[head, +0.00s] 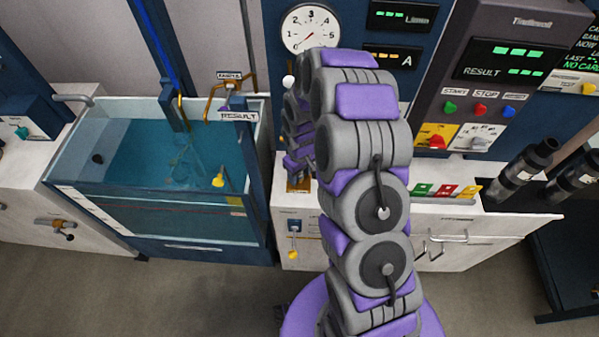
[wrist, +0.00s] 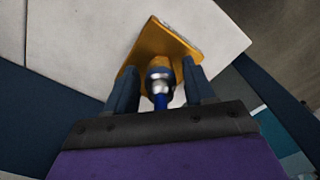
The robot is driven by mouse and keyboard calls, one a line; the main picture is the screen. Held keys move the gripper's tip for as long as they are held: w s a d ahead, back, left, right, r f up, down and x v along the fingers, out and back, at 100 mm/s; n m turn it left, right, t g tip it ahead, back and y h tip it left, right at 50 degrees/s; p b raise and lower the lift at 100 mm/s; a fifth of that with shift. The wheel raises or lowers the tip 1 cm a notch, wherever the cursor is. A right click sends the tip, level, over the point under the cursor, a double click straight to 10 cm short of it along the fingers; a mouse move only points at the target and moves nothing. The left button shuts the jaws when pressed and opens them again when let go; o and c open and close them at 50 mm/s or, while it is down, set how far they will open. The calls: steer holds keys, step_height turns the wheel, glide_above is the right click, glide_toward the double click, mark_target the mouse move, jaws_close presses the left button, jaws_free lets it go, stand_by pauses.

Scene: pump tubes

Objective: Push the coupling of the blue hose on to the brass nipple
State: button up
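In the wrist view a silver coupling (wrist: 160,84) with blue parts stands between the two fingers of my gripper (wrist: 160,82). A short piece of blue hose (wrist: 162,102) runs from it towards the palm. The fingers lie left and right of the coupling, with narrow gaps showing, so my gripper looks open around it. A brass-coloured plate (wrist: 158,46) lies just beyond the coupling. The brass nipple cannot be made out; the coupling may hide it. In the head view the plate (head: 298,185) shows at the bench front, and my arm hides most of the gripper.
A water tank (head: 100,181) stands left of my arm, with a blue line (head: 165,45) hanging above it. A gauge (head: 311,29) is on the panel behind. The floor in front is clear.

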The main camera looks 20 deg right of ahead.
steer(key=shift+o, duration=0.6)
step_height(320, 180, up, 17)
steer(key=p, duration=0.1)
steer(key=shift+r+p, duration=0.15)
steer(key=shift+p, duration=0.25)
stand_by(0.4)
steer(key=s+r+m+b, duration=0.1)
steer(key=s+r, duration=0.2)
steer(key=s, duration=0.8)
steer(key=s+r+m+g+b, duration=0.1)
steer(key=s+r, duration=0.3)
steer(key=s, duration=0.7)
steer(key=s+r+m+b, duration=0.1)
steer(key=s+r+m, duration=0.2)
steer(key=s, duration=0.9)
steer(key=shift+a+r+g, duration=0.15)
steer(key=shift+r+g, duration=0.25)
steer(key=shift+r, duration=0.05)
